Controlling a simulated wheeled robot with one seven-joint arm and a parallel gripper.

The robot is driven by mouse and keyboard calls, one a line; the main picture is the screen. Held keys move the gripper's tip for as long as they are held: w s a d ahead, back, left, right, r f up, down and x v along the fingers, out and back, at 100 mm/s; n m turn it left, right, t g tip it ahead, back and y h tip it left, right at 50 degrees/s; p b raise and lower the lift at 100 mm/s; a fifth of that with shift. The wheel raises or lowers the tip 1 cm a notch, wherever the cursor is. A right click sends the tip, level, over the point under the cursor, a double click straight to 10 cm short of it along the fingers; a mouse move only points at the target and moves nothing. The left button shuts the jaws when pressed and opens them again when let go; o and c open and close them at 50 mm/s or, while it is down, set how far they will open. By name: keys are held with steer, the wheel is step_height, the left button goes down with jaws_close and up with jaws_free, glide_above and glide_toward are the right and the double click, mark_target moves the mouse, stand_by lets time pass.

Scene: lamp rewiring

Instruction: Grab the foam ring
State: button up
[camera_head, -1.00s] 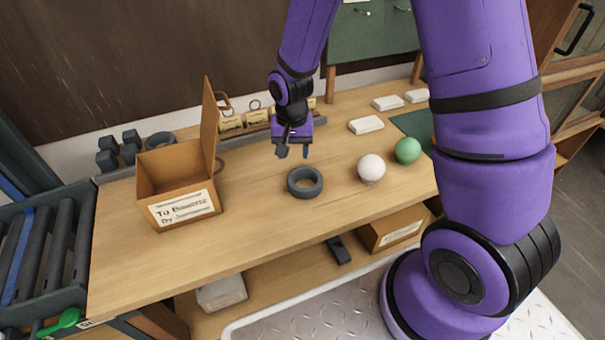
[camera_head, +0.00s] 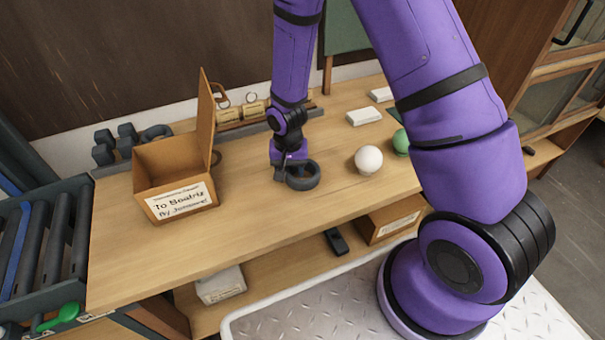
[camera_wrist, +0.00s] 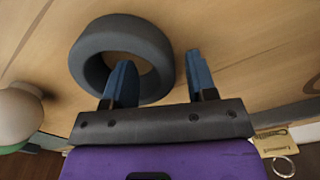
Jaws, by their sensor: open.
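The dark grey foam ring (camera_head: 303,180) lies flat on the wooden workbench (camera_head: 255,225), left of the white ball. It also shows in the wrist view (camera_wrist: 90,48). My gripper (camera_head: 284,176) is lowered at the ring's left side in the head view. In the wrist view my gripper (camera_wrist: 158,75) is open, with one blue finger over the ring's hole and the other outside the ring, so the ring's wall lies between them. I cannot tell whether either finger touches the ring.
An open cardboard box (camera_head: 176,180) with a label and raised lid stands to the left. White blocks (camera_head: 364,116) lie behind. The bench front is clear.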

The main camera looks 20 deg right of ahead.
steer(key=shift+f, duration=0.45)
steer(key=c, duration=1)
steer(key=shift+o, duration=0.2)
steer(key=shift+r, duration=0.15)
